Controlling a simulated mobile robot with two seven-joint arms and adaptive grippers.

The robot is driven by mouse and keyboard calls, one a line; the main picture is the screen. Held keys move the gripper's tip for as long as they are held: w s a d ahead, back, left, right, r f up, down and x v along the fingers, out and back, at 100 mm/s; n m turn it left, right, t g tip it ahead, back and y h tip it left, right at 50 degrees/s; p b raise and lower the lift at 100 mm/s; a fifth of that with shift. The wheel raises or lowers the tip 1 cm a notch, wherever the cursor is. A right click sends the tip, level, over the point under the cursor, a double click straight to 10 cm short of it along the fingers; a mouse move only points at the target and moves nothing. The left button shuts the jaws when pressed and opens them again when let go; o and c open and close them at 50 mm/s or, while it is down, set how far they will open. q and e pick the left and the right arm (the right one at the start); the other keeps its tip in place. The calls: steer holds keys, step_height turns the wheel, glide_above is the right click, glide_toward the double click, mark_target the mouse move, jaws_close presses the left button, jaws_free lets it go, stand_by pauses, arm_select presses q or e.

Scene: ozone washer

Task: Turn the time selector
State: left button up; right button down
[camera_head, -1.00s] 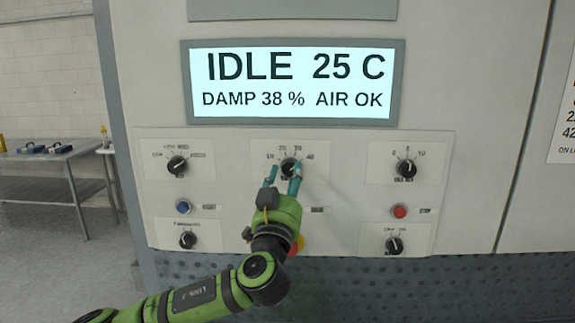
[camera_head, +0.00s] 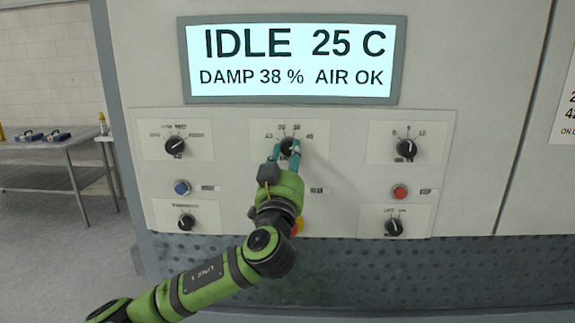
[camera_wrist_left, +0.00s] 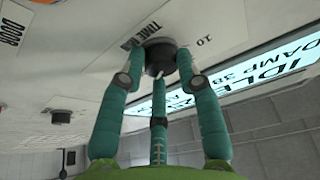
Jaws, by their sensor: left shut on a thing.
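The time selector is a black round knob (camera_head: 289,146) on the upper middle plate of the machine, with a numbered scale around it. My left gripper (camera_head: 286,150) comes from below with teal fingers on the knob. In the wrist view my left gripper (camera_wrist_left: 160,66) has fingers on both sides of the knob and a third finger below; it is shut on it. The exact pointer setting is hard to read. My right gripper is out of view.
The display (camera_head: 292,60) reads IDLE 25 C, DAMP 38 %, AIR OK. Other knobs (camera_head: 175,146) (camera_head: 406,148) sit on either side. A blue button (camera_head: 182,187) and a red button (camera_head: 400,191) are lower down. A table (camera_head: 60,145) stands at the left.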

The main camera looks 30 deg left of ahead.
arm_select(q)
steer(key=n+g+y+b, duration=0.1)
steer(key=n+b, duration=0.3)
steer(key=n+g+y+b, duration=0.1)
steer(key=n+y+b, duration=0.1)
steer(key=n+b, duration=0.2)
steer(key=n+g+y+b, duration=0.1)
steer(key=n+y+b, duration=0.1)
steer(key=n+b, duration=0.1)
steer(key=shift+w+d+f+n+g+b, duration=0.15)
steer(key=shift+d+n+g+b, duration=0.25)
steer(key=shift+b, duration=0.2)
steer(key=shift+w+r+n+g+y+b, duration=0.15)
steer(key=shift+n+g+b, duration=0.4)
steer(key=shift+n, duration=0.9)
steer(key=shift+s+r+n+g+y+b, duration=0.15)
steer(key=shift+n+g+y+b, duration=0.15)
steer(key=shift+n+g, duration=0.85)
steer(key=shift+w+r+n+g+y+b, duration=0.15)
steer(key=shift+n+g+b, duration=0.25)
steer(key=shift+n, duration=1.4)
steer(key=o, duration=0.8)
steer(key=shift+a, duration=0.1)
steer(key=shift+o, duration=0.2)
